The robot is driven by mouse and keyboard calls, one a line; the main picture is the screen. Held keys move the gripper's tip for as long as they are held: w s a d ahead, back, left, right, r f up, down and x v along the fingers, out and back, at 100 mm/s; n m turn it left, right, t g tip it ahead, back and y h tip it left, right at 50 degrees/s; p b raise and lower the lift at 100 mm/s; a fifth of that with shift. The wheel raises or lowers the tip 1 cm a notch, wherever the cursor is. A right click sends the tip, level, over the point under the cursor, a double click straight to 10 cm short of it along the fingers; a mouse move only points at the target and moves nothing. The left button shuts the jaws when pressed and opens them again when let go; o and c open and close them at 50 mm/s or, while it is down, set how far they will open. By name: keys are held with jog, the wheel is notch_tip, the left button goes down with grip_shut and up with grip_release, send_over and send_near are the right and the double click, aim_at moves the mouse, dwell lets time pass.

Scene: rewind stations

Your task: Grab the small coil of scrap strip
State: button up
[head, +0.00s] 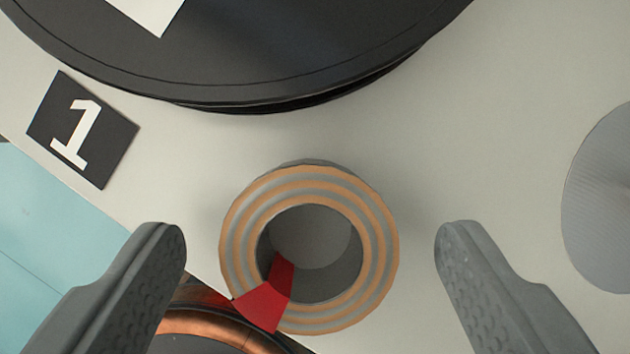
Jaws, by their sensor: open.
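The small coil of scrap strip (375,245) shows in the head view a little below the middle, with tan and grey rings around an open centre. A red tab (265,305) folds over its lower left rim into the hole. My gripper (312,245) is open, with one grey finger to the left of the coil and one to the right. There is a visible gap between each finger and the coil in the picture. I cannot tell the height of the fingertips over the surface.
A large black disc (300,50) lies behind the coil. A black label with a white 1 (82,130) is at the left. A grey ribbed round thing (605,200) is at the right edge. A copper-coloured ring (215,325) shows below, partly hidden.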

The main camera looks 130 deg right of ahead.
jog(key=shift+w+a+f, duration=0.1)
jog(key=shift+f, duration=0.2)
jog(key=c, duration=1.1)
jog(key=shift+r, duration=0.15)
